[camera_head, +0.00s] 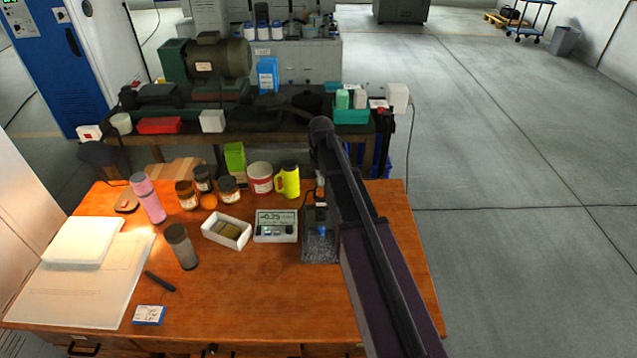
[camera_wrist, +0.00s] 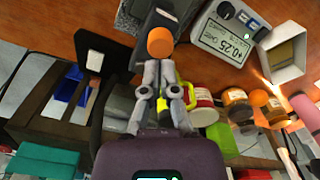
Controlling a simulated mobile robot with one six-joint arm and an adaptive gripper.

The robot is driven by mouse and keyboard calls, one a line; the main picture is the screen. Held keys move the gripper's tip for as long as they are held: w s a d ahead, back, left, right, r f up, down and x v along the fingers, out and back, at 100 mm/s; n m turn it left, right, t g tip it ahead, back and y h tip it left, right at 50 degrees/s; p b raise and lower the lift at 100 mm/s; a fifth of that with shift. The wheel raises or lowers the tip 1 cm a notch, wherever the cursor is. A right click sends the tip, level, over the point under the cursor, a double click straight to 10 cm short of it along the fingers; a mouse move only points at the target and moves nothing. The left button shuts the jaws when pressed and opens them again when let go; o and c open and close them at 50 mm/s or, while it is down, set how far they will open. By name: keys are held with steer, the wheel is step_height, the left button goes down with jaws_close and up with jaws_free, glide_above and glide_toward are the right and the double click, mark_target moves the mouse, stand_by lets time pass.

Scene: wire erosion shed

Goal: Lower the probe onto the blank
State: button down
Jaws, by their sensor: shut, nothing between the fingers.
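A gauge stand with a dark grey base (camera_head: 320,250) stands on the wooden desk, partly hidden by my arm. A small blue part shows on it. A readout box (camera_head: 276,226) stands left of it, and its screen shows +0.25 in the wrist view (camera_wrist: 229,42). My gripper (camera_wrist: 160,68) is shut and empty, its fingertips close to an orange round knob (camera_wrist: 160,43) by the stand. I cannot tell whether they touch it. In the head view my arm hides most of the gripper. I cannot make out the probe tip or the blank.
A white open box (camera_head: 226,232) with brownish contents is left of the readout. The front middle of the desk (camera_head: 250,305) is clear.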

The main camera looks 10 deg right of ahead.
steer(key=shift+r+p, duration=2.75)
steer(key=shift+r, duration=0.25)
steer(key=shift+s, duration=0.1)
steer(key=s+f+m+b, duration=0.1)
steer(key=s+m, duration=0.2)
steer(key=s, duration=2)
steer(key=shift+a+f+m+b, duration=0.4)
steer(key=shift+a, duration=0.05)
steer(key=shift+s, duration=0.1)
